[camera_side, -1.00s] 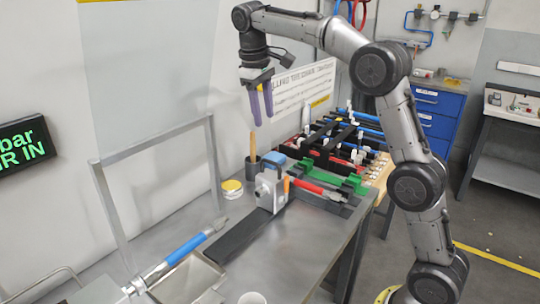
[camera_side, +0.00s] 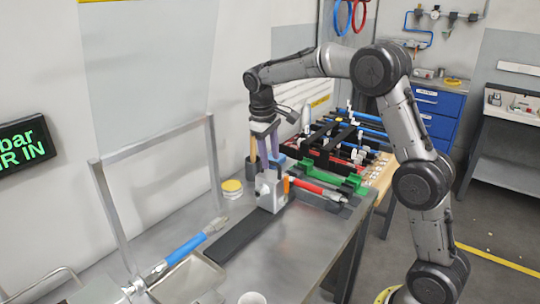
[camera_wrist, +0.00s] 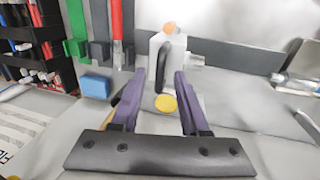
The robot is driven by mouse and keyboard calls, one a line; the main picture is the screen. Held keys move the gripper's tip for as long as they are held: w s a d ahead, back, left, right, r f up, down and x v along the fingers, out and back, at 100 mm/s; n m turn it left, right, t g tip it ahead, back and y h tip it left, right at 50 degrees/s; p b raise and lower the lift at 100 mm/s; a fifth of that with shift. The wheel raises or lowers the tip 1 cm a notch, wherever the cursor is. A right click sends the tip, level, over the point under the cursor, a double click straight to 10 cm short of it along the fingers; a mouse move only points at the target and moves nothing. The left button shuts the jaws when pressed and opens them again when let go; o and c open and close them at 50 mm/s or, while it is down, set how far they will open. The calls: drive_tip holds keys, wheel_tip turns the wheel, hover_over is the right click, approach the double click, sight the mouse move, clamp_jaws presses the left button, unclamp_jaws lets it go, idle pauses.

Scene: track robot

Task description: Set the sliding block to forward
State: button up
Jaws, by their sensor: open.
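The sliding block (camera_side: 269,192) is a pale metal block with a dark handle, standing at the far end of a dark flat rail (camera_side: 238,238). In the wrist view the block (camera_wrist: 178,46) shows beyond my fingers, with its dark handle (camera_wrist: 162,66) facing them. My gripper (camera_side: 269,164) points down just above and behind the block in the side view, its purple fingers apart. In the wrist view my gripper (camera_wrist: 171,74) is open, with the handle between or just beyond the fingertips; I cannot tell whether they touch it.
A red-handled tool (camera_side: 308,187) lies in holders close right of the block. A yellow-lidded tin (camera_side: 232,187) stands to the left, and a blue-handled tool (camera_side: 186,248) lies at the front left. A blue block (camera_wrist: 95,87) sits near the holders. A crowded rack (camera_side: 345,140) stands behind.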

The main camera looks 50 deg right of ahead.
drive_tip(key=shift+c, duration=0.2)
clamp_jaws()
idle(1.3)
